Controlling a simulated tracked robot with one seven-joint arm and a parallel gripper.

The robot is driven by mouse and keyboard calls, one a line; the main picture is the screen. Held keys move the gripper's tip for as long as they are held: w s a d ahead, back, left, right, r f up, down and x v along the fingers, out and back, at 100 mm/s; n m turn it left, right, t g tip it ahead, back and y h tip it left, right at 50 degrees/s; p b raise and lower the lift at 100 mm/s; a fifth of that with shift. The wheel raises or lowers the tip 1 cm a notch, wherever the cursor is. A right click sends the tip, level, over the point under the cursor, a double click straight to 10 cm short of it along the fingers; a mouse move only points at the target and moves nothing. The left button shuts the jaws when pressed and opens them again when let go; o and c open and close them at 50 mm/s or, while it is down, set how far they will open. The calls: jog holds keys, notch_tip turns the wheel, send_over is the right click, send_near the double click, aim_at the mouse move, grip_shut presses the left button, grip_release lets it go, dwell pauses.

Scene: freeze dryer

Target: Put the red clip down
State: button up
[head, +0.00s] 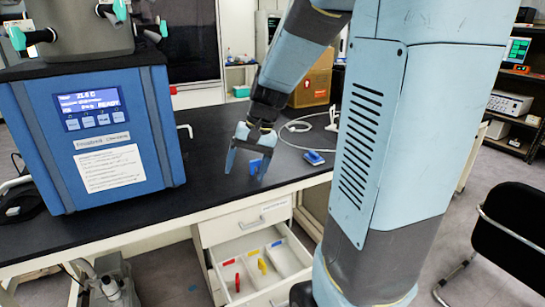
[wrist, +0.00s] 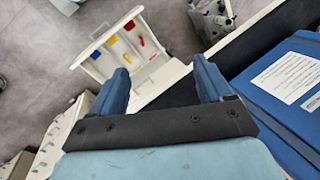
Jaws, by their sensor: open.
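My gripper (head: 246,172) is open and empty above the black bench top, apart from the red clip. In the wrist view both fingers (wrist: 160,66) are spread with nothing between them, and the drawer (wrist: 88,66) shows beyond them with small red, yellow and blue spots.
Another blue object (head: 314,157) lies farther right, near a white cable. The blue freeze dryer (head: 150,130) stands at left. A black chair (head: 510,225) is at right.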

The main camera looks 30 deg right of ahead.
jog(key=s+r+n+t+h, duration=0.3)
jog(key=s+r, duration=0.6)
jog(key=s, duration=0.5)
jog(key=shift+s+r+n+t, duration=0.25)
jog(key=shift+r+n+t, duration=0.05)
jog(key=shift+n+t, duration=0.45)
